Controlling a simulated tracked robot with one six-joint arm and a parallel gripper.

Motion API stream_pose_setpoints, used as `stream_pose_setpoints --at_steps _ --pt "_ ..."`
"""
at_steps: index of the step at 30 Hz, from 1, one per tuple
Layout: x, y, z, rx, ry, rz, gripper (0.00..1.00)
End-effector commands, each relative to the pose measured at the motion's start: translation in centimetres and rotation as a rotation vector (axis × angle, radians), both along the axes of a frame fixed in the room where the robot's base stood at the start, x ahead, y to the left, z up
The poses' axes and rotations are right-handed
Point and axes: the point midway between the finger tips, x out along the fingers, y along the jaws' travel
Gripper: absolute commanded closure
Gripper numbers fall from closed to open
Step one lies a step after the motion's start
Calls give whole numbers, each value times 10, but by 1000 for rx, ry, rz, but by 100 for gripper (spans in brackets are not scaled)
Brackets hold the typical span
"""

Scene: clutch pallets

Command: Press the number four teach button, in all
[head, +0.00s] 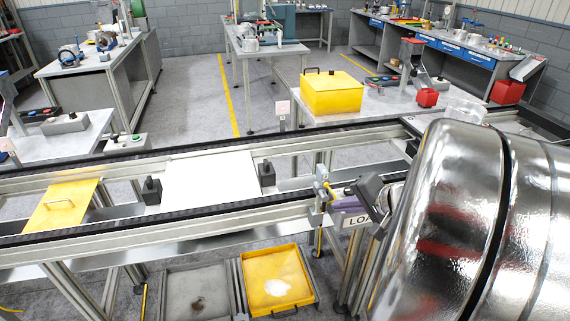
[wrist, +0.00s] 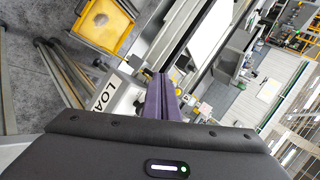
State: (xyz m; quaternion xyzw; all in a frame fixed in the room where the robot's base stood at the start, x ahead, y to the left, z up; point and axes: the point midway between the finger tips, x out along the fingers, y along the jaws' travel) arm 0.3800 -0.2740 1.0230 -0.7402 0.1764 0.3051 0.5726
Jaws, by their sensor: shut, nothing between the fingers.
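My gripper (head: 343,204) is shut and empty, its purple fingers beside the near rail of the conveyor. In the wrist view the closed fingers of my gripper (wrist: 160,78) point towards the conveyor, next to the LOAD sign, which is partly cut off (wrist: 113,96). I cannot make out a button marked four in either view. My arm hides part of the rail at the right.
The conveyor (head: 90,227) carries a white plate (head: 211,179) and a yellow plate with a handle (head: 64,205). A yellow tray (head: 247,283) sits below it. A button box (head: 126,143) stands behind the far rail. A yellow case (head: 332,93) rests on the bench behind.

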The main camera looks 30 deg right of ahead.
Motion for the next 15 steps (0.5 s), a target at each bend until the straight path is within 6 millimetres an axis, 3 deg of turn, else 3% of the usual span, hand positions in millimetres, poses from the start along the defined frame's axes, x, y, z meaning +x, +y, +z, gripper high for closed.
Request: stream_pose_setpoints --at_steps 15 --pt "44 -13 0 0 0 0 100"
